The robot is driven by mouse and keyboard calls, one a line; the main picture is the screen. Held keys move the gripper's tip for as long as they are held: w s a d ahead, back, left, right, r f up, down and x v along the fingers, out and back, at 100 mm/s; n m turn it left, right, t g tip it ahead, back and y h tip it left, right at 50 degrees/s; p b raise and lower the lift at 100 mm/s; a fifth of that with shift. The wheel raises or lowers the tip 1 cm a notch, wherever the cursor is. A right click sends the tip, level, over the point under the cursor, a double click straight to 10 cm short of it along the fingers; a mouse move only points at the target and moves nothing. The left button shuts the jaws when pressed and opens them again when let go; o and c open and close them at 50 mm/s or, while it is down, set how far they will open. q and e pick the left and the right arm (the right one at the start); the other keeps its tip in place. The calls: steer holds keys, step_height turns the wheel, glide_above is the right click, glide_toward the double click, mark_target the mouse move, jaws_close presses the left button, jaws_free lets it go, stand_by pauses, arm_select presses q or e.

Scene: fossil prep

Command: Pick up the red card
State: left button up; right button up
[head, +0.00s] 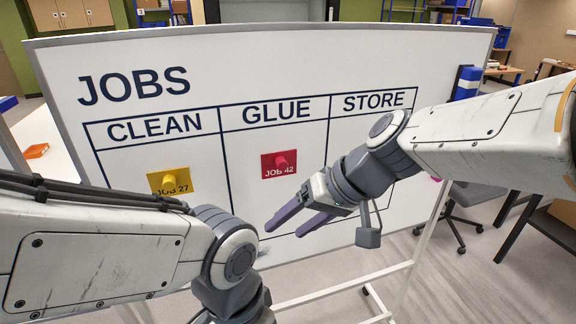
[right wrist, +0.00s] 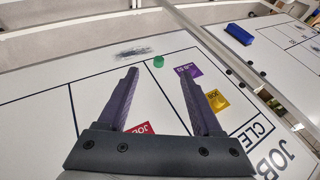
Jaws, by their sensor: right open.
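The red card (head: 271,171), marked JOB 42, is on the whiteboard in the GLUE column, with a round red knob on its face. My right gripper (head: 284,230) is open and empty, below and slightly right of the card, apart from it. In the right wrist view the fingers (right wrist: 158,75) are spread in front of the board. Part of the red card (right wrist: 143,128) shows between them, low in that view, mostly hidden by the gripper body. My left arm comes in at the lower left; its gripper is out of view.
A yellow card (head: 174,182), JOB 27, is in the CLEAN column, partly hidden by my left arm. In the right wrist view a purple card (right wrist: 192,71) and a green knob (right wrist: 159,62) also show on the whiteboard (head: 300,60). The STORE column looks bare around my arm.

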mark_target(286, 163)
steer(key=w+d+r+m+t+y, duration=0.2)
steer(key=w+d+r+t, duration=0.25)
steer(key=w+r, duration=0.4)
steer(key=w+a+f, duration=0.1)
steer(key=w+f, duration=0.1)
steer(key=w+a+f+p, duration=0.1)
steer(key=w+a+f, duration=0.1)
steer(key=w, duration=0.1)
steer(key=w+a+f+p, duration=0.1)
steer(key=w+a, duration=0.1)
steer(key=shift+w+f, duration=0.3)
steer(key=shift+f, duration=0.1)
steer(key=shift+w+a+f+p, duration=0.3)
steer(key=shift+w+a+f, duration=0.05)
steer(key=shift+f, duration=0.05)
jaws_close()
